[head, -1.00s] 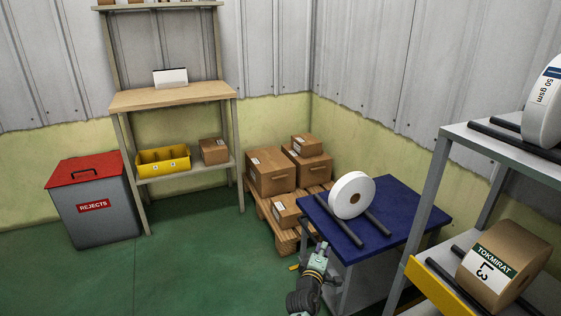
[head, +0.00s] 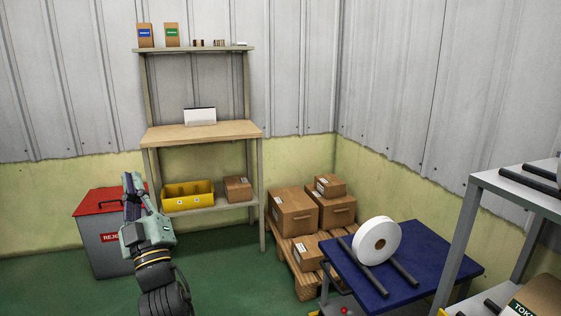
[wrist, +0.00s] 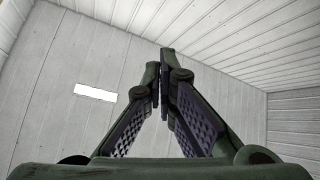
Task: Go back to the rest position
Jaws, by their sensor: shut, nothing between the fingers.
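My gripper (head: 130,182) is raised in front of the red-lidded rejects bin in the head view, pointing upward. In the wrist view my gripper (wrist: 160,85) has its fingertips together with nothing between them. Behind the fingers the wrist view shows only pale panelled ceiling and walls and a bright white strip (wrist: 95,92). My gripper is apart from the bin, bench and rolls as far as the views show.
The rejects bin (head: 98,262) stands left, partly hidden by my arm. A wooden bench (head: 190,134) holds a yellow tray (head: 188,207) on its lower shelf. A white roll (head: 377,241) rests on bars on a blue table (head: 440,268). A grey rack (head: 480,190) stands right.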

